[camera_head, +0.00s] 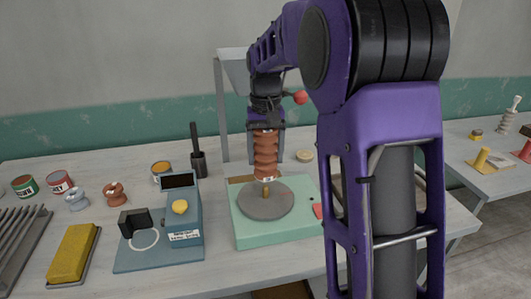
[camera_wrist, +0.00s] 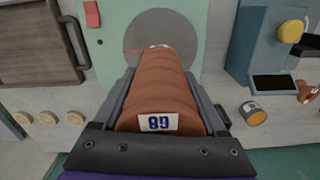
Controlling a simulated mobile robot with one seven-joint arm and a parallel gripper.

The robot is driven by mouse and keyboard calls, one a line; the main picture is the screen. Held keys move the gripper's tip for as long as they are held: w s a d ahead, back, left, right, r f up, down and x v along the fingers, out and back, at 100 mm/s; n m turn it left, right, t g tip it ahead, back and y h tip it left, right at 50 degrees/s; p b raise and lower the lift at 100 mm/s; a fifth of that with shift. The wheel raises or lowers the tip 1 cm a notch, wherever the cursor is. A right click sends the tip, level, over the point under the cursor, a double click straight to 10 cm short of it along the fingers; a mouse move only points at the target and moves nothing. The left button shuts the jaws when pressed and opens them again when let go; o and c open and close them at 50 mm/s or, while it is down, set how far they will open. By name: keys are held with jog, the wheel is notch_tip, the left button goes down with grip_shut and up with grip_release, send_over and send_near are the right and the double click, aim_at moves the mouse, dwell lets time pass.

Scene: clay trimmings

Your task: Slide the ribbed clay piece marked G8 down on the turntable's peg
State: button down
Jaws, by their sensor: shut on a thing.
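My gripper (camera_head: 266,146) is shut on the ribbed clay piece (camera_head: 265,156), a reddish-brown ribbed cylinder held upright. In the wrist view the piece (camera_wrist: 160,90) lies between both fingers of my gripper (camera_wrist: 160,82), with its white G8 label (camera_wrist: 158,123) upside down. The turntable is a grey disc (camera_head: 251,206) on a pale green base (camera_head: 250,236). A short tan peg (camera_head: 266,191) stands at the disc's middle, just below the piece's lower end. Whether the peg's tip is inside the piece I cannot tell. In the wrist view the piece hides the peg.
A blue-grey device (camera_head: 185,218) with a yellow knob stands left of the turntable. A wooden tray (camera_wrist: 35,45) is beside the turntable base in the wrist view.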

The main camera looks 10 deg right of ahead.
aim_at(266, 186)
jog(key=shift+r, duration=0.2)
jog(key=shift+f+b, duration=0.75)
jog(key=shift+f, duration=1)
jog(key=shift+f+b, duration=0.8)
jog(key=shift+f, duration=1.35)
dwell(1.1)
grip_release()
